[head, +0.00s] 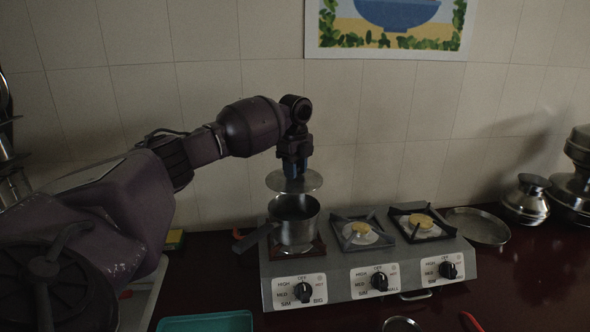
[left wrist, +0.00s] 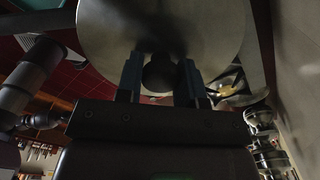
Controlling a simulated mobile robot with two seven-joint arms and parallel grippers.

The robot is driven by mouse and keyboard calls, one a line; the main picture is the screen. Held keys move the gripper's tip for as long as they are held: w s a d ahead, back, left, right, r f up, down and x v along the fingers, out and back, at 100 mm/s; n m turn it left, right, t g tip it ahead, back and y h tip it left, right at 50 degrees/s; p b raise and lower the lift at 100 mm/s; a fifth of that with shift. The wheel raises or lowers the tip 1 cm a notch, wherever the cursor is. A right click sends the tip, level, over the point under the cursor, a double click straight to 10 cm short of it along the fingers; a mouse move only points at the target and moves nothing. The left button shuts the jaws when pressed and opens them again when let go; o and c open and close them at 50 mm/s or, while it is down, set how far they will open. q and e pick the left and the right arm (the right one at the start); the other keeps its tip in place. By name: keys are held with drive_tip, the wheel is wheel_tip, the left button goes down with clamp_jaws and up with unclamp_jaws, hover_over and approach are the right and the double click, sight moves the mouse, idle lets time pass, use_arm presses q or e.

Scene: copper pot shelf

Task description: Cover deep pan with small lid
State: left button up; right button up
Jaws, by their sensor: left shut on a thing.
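The deep pan (head: 294,222) is a metal pot with a handle toward the lower left. It stands on the left burner of the stove (head: 300,287). The small lid (head: 310,181) is a flat round metal disc, held level a little above the pan and apart from it. My left gripper (head: 293,174) is above the lid, shut on its knob. In the left wrist view, the dark knob (left wrist: 160,74) sits between the two fingers and the lid (left wrist: 205,32) fills the upper middle. My right gripper is not in view.
The middle burner (head: 362,231) and right burner (head: 420,222) are empty. A shallow metal dish (head: 478,226) and a round metal pot (head: 526,199) stand right of the stove. A teal tray (head: 206,322) is at the front left. The tiled wall (head: 390,100) is close behind.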

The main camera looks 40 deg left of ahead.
sight(295, 182)
use_arm(q)
drive_tip(key=shift+f, duration=2.1)
drive_tip(key=shift+f, duration=2.2)
idle(1.9)
drive_tip(key=o, duration=1)
drive_tip(key=shift+o, duration=0.2)
wheel_tip(295, 182, up, 11)
drive_tip(key=shift+f+b, duration=0.1)
drive_tip(key=shift+b, duration=0.5)
